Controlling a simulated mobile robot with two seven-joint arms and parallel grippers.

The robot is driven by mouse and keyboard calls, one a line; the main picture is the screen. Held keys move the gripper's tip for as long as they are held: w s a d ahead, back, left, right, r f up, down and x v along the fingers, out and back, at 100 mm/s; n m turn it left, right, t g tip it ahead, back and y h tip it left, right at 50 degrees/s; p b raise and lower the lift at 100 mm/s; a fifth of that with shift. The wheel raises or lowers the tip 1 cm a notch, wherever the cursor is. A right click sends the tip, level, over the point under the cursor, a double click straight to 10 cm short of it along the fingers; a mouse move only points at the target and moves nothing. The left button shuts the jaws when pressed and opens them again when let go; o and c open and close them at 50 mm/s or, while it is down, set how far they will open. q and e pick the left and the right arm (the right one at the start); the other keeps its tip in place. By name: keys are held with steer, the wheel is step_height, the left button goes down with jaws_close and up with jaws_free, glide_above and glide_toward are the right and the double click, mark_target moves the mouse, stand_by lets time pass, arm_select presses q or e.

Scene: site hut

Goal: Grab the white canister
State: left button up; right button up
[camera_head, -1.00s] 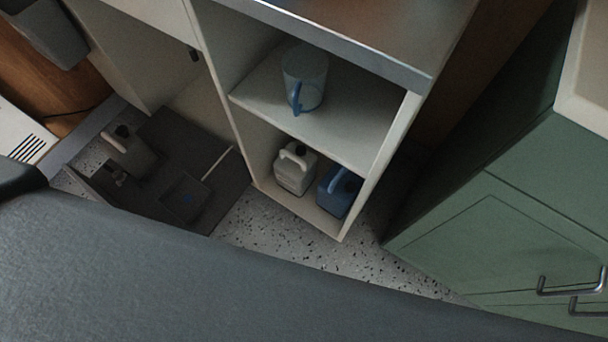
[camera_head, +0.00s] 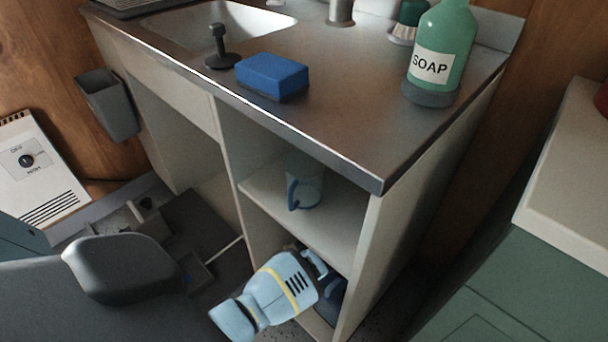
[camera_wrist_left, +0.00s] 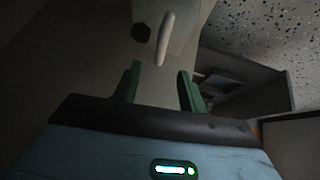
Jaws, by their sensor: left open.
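The white canister shows close up in the left wrist view, with its pale handle (camera_wrist_left: 165,40) and dark cap (camera_wrist_left: 140,32) just beyond the fingers. My left gripper (camera_wrist_left: 158,82) is open, its two green fingers apart with nothing gripped between them. In the head view my left gripper (camera_head: 318,264) reaches into the lower compartment of the open shelf unit and hides almost all of the white canister. My right gripper is in neither view.
A blue canister (camera_head: 331,303) stands right beside the gripper, partly hidden. A clear jug with a blue handle (camera_head: 304,187) is on the shelf above. The cabinet's side panel (camera_head: 378,240) bounds the right. A sponge (camera_head: 272,76) and soap bottle (camera_head: 438,55) stand on the counter.

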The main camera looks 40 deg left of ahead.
arm_select(q)
steer(key=shift+b+x, duration=0.75)
steer(key=shift+x, duration=0.95)
steer(key=b+x, duration=0.2)
steer(key=x, duration=0.2)
steer(key=shift+a+f, duration=0.1)
steer(key=shift+f, duration=0.2)
steer(key=shift+w+r, duration=0.1)
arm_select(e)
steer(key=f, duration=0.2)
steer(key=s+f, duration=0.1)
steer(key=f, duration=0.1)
arm_select(q)
jaws_close()
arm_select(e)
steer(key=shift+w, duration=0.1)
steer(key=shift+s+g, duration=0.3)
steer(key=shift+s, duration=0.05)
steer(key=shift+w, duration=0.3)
arm_select(q)
steer(key=shift+w+a+r, duration=0.1)
steer(key=shift+r, duration=0.05)
